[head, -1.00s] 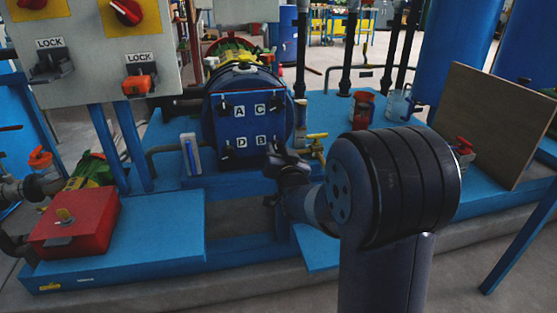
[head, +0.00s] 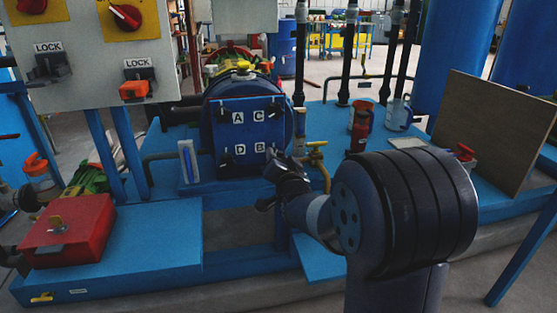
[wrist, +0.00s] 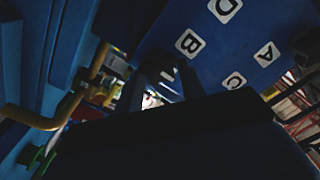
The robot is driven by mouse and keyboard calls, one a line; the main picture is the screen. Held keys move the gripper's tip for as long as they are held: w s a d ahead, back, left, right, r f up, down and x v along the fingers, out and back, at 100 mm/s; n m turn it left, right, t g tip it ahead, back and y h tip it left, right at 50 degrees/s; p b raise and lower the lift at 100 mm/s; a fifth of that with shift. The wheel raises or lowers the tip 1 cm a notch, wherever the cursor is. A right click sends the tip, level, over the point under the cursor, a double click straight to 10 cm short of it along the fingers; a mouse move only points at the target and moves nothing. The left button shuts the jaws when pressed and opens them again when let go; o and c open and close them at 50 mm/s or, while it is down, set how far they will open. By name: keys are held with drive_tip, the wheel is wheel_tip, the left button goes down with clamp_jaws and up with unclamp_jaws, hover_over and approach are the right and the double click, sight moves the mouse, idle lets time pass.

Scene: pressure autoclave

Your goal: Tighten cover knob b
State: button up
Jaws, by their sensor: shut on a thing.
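The blue autoclave cover (head: 250,130) faces me in the head view, with white labels A, C, D and B. Label B (head: 261,147) sits at its lower right and also shows in the wrist view (wrist: 188,42). My gripper (head: 272,158) is at the cover's lower right corner, just beside label B. It is shut on cover knob b, which is mostly hidden by the jaws in the head view. In the wrist view the jaw area is dark, so the exact grip is hard to see.
A yellow-handled valve and pipe (head: 318,155) stand close to the right of my gripper. A clear gauge (head: 188,160) stands left of the cover. A red box (head: 68,230) and a brown board (head: 495,130) are farther off.

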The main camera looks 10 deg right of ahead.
drive_tip(key=o, duration=1)
drive_tip(key=s+p, duration=0.2)
drive_tip(key=s, duration=0.8)
drive_tip(key=shift+s, duration=0.4)
drive_tip(key=w+b, duration=0.2)
drive_tip(key=w, duration=0.8)
drive_tip(key=shift+w, duration=0.4)
